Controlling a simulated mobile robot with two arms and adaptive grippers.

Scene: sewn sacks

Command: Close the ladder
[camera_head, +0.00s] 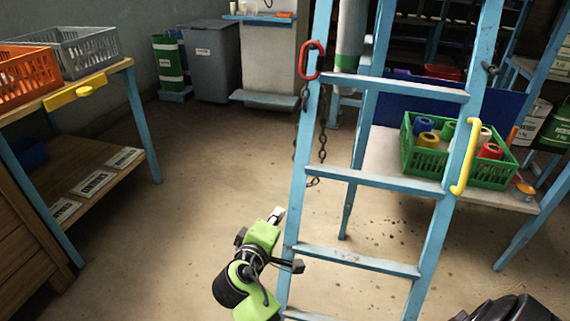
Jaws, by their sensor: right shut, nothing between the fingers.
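The blue stepladder (357,260) stands upright right of the middle. Its front rails and steps face me. Its rear legs stand behind, apart from the front frame, so it is spread open. A red clip (310,60) hangs on the left front rail with a dark chain (322,135) slack below it. A yellow handle (466,157) is on the right front rail. The top of the ladder is cut off.
A workbench (105,78) with orange (26,77) and grey (79,50) crates stands at left. Behind the ladder is a table with a green crate (484,177) of coloured rolls. The floor left of the ladder is clear.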

